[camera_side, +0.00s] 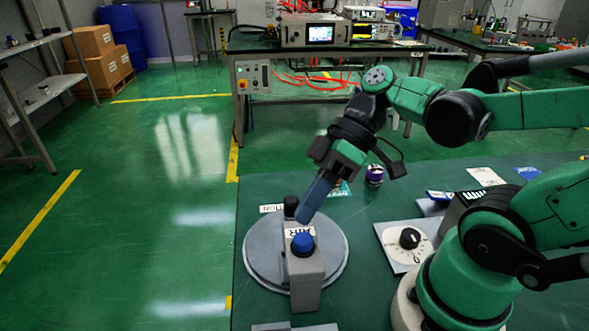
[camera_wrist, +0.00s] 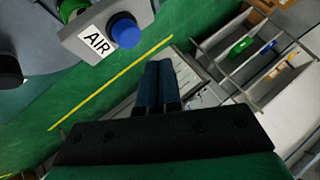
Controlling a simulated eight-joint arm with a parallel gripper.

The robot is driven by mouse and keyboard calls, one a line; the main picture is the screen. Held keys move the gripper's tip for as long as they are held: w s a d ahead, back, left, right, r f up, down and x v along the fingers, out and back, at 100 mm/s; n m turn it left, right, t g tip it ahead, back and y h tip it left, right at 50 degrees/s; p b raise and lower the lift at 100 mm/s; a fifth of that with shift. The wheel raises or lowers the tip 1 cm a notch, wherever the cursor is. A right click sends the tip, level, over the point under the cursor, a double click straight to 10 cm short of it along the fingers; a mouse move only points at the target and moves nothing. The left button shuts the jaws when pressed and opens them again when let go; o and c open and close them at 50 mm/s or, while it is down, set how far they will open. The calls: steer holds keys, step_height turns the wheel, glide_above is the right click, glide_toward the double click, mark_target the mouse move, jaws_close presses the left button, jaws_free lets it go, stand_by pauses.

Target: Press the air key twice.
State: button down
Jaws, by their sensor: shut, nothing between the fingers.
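The air key is a blue round button (camera_side: 302,243) on top of a grey box (camera_side: 306,285) labelled AIR. The box stands on a round grey plate (camera_side: 262,262). In the wrist view the blue button (camera_wrist: 126,32) is at the upper middle, beside the AIR label (camera_wrist: 97,42). My gripper (camera_side: 303,217) is shut and empty, tilted down to the left, and appears just above and behind the button in the side view.
A black knob (camera_side: 291,206) stands behind the box. To the right are a black dial (camera_side: 409,238) on a white plate and a small purple can (camera_side: 374,175). A green part (camera_wrist: 70,8) shows on the box in the wrist view. The green tabletop's left edge is close to the plate.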

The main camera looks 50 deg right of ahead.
mark_target(309, 236)
steer(key=shift+f, duration=0.85)
steer(key=shift+f, duration=0.15)
stand_by(1.4)
steer(key=shift+f, duration=0.25)
steer(key=shift+f, duration=0.5)
stand_by(0.6)
stand_by(0.3)
steer(key=shift+r, duration=0.95)
steer(key=shift+r, duration=0.1)
steer(key=shift+r, duration=2.4)
